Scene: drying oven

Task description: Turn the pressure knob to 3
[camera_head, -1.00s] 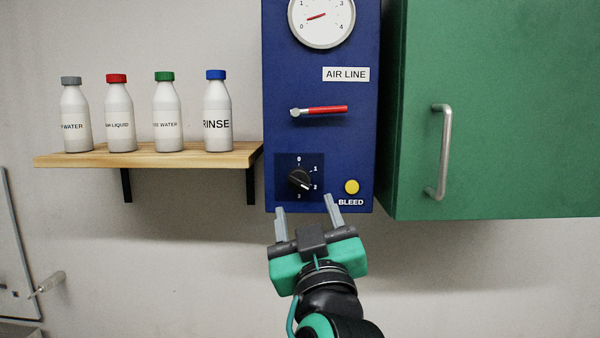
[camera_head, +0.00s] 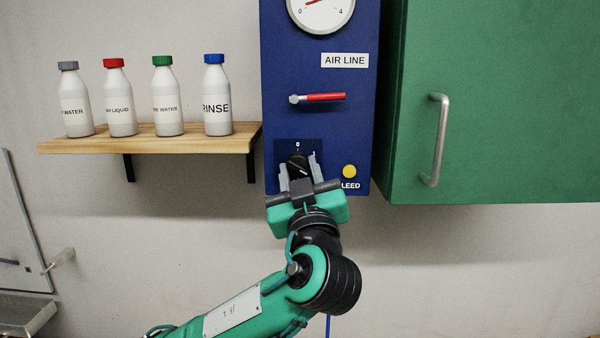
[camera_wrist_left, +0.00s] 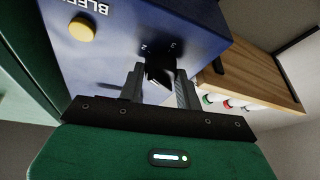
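The black pressure knob (camera_head: 297,164) sits on a dark plate low on the blue air-line panel (camera_head: 320,125). Its white pointer line slants to the lower right, towards where 2 stood in the earlier view. My left gripper (camera_head: 299,172) is at the panel with one finger on each side of the knob. The left wrist view also shows the knob (camera_wrist_left: 160,73) between the open fingers, with a gap on at least one side. Firm contact cannot be told. My right gripper is not in view.
A yellow bleed button (camera_head: 349,171) is just right of the gripper. A red-handled valve lever (camera_head: 325,97) and a pressure gauge (camera_head: 320,14) are above. A green cabinet (camera_head: 490,110) stands right; a wooden shelf (camera_head: 150,145) with several bottles is left.

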